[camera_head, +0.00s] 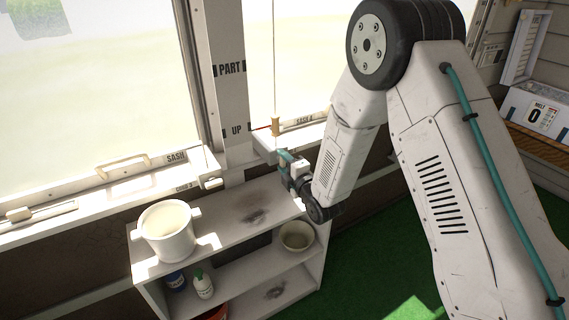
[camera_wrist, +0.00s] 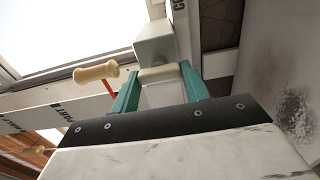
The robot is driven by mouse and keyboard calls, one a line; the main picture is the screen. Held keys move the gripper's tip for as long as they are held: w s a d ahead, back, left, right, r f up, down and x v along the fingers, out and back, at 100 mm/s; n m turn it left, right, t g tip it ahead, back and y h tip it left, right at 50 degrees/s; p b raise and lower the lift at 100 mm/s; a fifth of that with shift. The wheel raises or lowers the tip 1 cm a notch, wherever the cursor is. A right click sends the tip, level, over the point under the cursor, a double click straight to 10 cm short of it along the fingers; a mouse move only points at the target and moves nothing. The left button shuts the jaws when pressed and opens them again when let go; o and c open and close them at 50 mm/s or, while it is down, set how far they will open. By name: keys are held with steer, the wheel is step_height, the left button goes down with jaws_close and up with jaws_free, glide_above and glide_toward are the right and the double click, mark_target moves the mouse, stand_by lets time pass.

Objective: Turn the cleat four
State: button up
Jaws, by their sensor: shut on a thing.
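My gripper (camera_head: 287,158) is at the window sill, above the right end of a white shelf unit. In the wrist view its two teal fingers (camera_wrist: 159,73) are shut on a short cream bar (camera_wrist: 160,75), which appears to be the cleat. The bar lies across between the fingers, in front of a pale grey block (camera_wrist: 155,43). No number on the cleat can be read; a label beside the block is cut off. In the head view my gripper hides the cleat.
A cream peg-like handle (camera_wrist: 95,72) with a red piece below sits left of the fingers; it stands near the sill in the head view (camera_head: 275,126). The shelf unit (camera_head: 225,200) holds a white bucket (camera_head: 167,235) and a bowl (camera_head: 297,236). Green floor (camera_head: 370,260) is clear.

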stand_by(0.4)
steer(key=o, duration=1)
steer(key=v, duration=0.7)
steer(key=shift+s+d, duration=0.2)
steer(key=shift+s, duration=0.15)
